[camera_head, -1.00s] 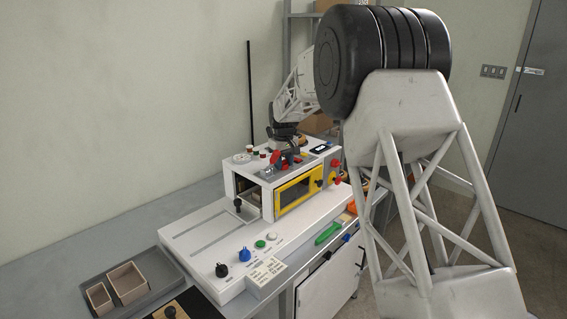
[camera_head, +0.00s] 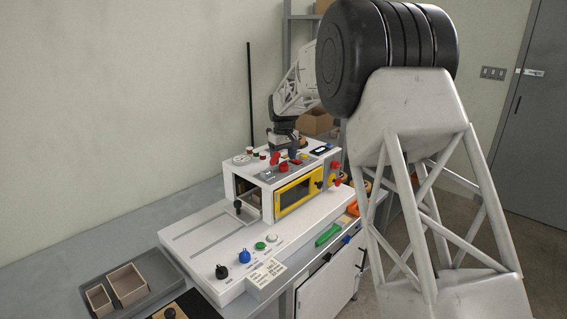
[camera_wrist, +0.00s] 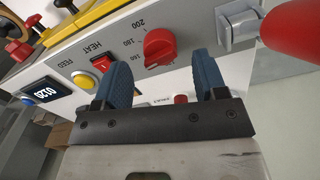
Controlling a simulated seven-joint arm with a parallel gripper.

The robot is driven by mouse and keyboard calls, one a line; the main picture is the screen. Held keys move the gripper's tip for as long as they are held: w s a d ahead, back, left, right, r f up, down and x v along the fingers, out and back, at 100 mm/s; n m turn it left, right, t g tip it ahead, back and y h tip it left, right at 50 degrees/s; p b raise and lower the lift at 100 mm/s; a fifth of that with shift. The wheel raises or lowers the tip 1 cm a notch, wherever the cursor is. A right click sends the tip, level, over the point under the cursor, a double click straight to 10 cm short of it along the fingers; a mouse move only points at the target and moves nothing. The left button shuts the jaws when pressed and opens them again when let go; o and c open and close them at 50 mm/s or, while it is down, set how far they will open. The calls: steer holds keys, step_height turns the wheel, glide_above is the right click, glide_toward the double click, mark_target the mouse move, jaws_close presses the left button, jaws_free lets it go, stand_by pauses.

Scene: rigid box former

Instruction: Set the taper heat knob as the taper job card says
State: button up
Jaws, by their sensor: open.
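In the head view my gripper (camera_head: 285,150) hangs over the machine top. A white printed card (camera_head: 266,279) stands at the machine's front; its text is too small to read.
A digital display (camera_wrist: 45,90), a yellow button (camera_wrist: 84,79) and a red button (camera_wrist: 102,63) sit left of the knob. A large red cylindrical handle (camera_wrist: 292,32) is close on the right. A grey tray (camera_head: 150,275) with small boxes lies at the front left.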

mark_target(284, 162)
steer(key=shift+r, duration=2.45)
steer(key=shift+s, duration=0.1)
steer(key=shift+s+d+r, duration=0.1)
steer(key=shift+s+r, duration=0.05)
steer(key=shift+r, duration=0.1)
steer(key=s+d+r+m+t, duration=0.15)
steer(key=s+d+r, duration=0.35)
steer(key=s+r, duration=0.7)
steer(key=s+d+r+m+t, duration=0.15)
steer(key=s+d, duration=0.25)
steer(key=s, duration=1.2)
steer(key=s+d+r+m+t, duration=0.1)
steer(key=s+d+r+m, duration=0.15)
steer(key=s, duration=1.35)
steer(key=s+d+f+m+t, duration=0.15)
steer(key=s+f, duration=0.25)
steer(key=s, duration=0.6)
steer(key=s+d+f, duration=0.2)
steer(key=s+f, duration=0.1)
steer(key=s, duration=0.7)
step_height(284, 162, down, 10)
steer(key=w+g, duration=0.1)
steer(key=g, duration=0.2)
steer(key=shift+w+r, duration=0.15)
steer(key=shift+w, duration=0.1)
